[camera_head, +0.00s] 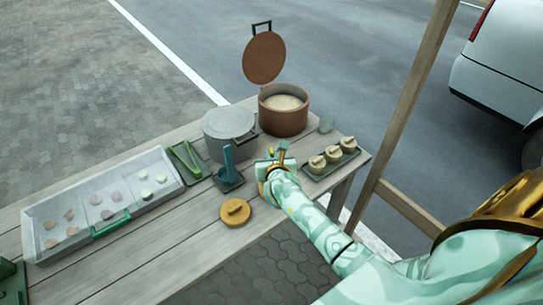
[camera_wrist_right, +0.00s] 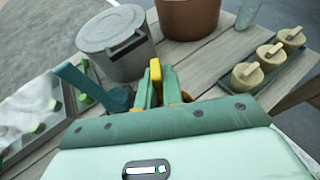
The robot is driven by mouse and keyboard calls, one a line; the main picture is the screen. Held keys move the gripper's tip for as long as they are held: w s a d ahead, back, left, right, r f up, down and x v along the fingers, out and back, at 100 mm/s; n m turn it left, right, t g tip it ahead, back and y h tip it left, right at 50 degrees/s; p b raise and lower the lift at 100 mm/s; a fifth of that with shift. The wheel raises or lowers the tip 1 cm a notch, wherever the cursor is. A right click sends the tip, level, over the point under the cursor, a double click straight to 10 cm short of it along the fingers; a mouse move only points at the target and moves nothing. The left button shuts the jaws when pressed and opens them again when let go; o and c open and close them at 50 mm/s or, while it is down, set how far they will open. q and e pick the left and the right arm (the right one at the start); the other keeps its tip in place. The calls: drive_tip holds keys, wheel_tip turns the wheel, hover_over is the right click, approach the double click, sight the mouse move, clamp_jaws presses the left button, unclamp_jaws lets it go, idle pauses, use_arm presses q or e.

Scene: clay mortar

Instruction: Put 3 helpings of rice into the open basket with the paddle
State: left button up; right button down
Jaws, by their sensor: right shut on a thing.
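The rice (camera_head: 283,102) lies in a brown pot (camera_head: 283,121) with its round lid raised. My right gripper (camera_head: 276,155) is over the table in front of the pot, left of a tray of small lidded baskets. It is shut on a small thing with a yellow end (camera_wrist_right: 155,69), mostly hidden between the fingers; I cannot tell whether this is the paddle. A blue handled tool (camera_head: 228,157) stands upright on a dark square rest left of the gripper. No open basket can be made out. My left gripper is out of view.
A grey lidded pot (camera_head: 228,124) stands left of the rice pot. Three lidded baskets (camera_head: 332,158) sit on a dark tray at right. A round tan lid (camera_head: 235,211) lies near the front edge. A clear divided case (camera_head: 35,243) fills the left.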

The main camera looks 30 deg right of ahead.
drive_tip(key=shift+f+b, duration=0.4)
drive_tip(key=shift+f, duration=0.2)
idle(1.3)
wheel_tip(320, 180, up, 13)
drive_tip(key=p, duration=1.2)
